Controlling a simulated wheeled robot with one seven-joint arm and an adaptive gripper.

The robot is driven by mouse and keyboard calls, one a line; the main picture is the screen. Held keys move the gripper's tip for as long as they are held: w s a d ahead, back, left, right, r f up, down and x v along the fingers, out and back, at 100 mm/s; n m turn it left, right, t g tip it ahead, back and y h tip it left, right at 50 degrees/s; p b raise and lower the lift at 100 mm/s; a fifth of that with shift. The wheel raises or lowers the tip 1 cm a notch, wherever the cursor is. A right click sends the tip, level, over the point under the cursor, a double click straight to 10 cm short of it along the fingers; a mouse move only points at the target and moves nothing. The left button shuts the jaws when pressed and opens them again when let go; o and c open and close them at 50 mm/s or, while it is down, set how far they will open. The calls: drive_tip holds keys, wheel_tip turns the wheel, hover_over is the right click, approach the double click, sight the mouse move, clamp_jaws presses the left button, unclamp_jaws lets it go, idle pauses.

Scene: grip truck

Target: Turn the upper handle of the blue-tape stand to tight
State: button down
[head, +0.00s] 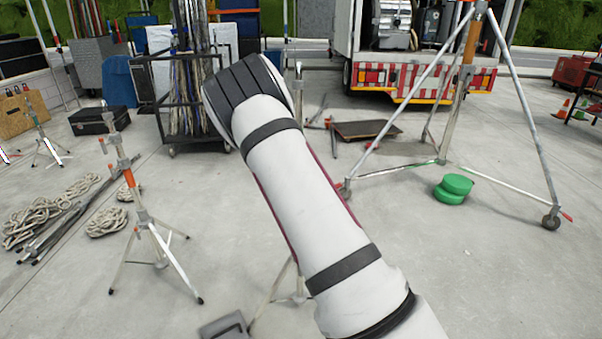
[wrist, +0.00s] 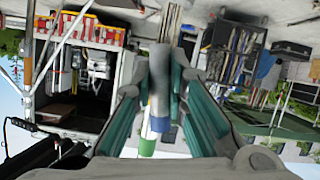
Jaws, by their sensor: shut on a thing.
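In the wrist view my gripper (wrist: 160,78) has its teal-padded fingers closed around a slim grey part at the stand, which appears to be its upper handle. The fingertips and the stand hide most of it, and its turn angle cannot be read. In the head view my arm hides the gripper and most of this stand.
An orange-taped stand (head: 143,215) is left, near coiled ropes (head: 63,205). A tall tripod (head: 520,95) with green discs (head: 453,188) is right. A truck (head: 425,75) and a rack of poles (head: 195,95) are behind. Open concrete floor lies front right.

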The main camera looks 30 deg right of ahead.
idle(0.5)
drive_tip(key=c, duration=1.6)
unclamp_jaws()
drive_tip(key=v, duration=1.2)
drive_tip(key=shift+s+d, duration=0.1)
